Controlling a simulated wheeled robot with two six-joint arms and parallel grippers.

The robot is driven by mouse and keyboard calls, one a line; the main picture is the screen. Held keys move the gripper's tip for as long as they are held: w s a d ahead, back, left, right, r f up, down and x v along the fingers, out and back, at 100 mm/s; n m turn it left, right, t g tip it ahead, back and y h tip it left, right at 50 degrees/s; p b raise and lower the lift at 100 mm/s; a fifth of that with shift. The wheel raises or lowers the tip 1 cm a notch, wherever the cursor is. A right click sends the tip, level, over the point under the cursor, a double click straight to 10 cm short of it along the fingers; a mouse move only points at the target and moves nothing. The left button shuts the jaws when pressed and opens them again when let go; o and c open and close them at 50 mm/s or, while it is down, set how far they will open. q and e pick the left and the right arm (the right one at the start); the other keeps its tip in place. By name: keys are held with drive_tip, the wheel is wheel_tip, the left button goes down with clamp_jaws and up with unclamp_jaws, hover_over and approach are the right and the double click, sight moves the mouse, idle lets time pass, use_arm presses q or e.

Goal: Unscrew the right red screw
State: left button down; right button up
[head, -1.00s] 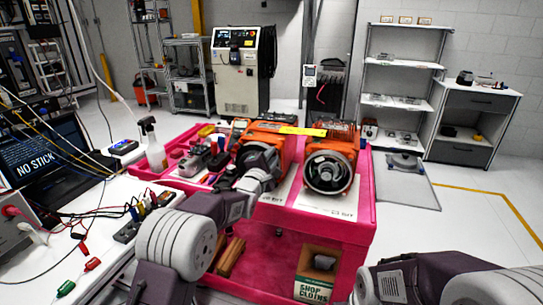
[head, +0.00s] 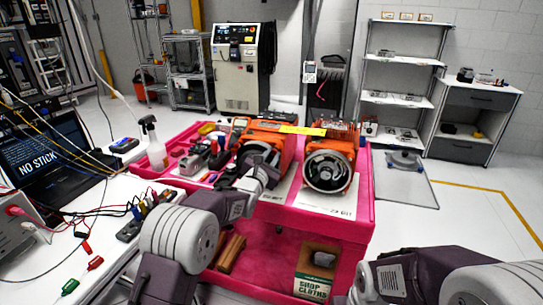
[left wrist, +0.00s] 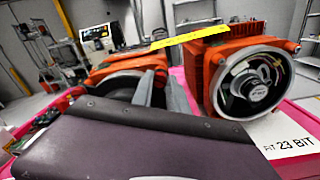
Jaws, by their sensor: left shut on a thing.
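Two orange servo motors stand side by side on the pink cart. The left motor (head: 268,131) has a dark round end, which my left gripper (head: 262,160) partly covers. In the left wrist view my left gripper (left wrist: 158,92) reaches to the right side of the left motor's dark end (left wrist: 112,84). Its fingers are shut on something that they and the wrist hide. I cannot make out any red screw. The right motor (head: 331,142) shows an open round end with wiring inside, apart from the gripper. My right gripper is out of view; only my right arm shows at lower right.
Small tools and a spray bottle (head: 152,143) crowd the cart's left side. A white label card (left wrist: 290,135) lies before the right motor. A shop cloths box (head: 314,272) is on the lower shelf.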

use_arm(q)
drive_tip(key=shift+r+n, duration=0.35)
drive_tip(key=shift+n, duration=0.05)
drive_tip(key=c, duration=1.3)
unclamp_jaws()
drive_tip(key=shift+w+f, duration=0.1)
drive_tip(key=shift+f, duration=0.15)
drive_tip(key=v, duration=0.9)
drive_tip(key=shift+b, duration=0.35)
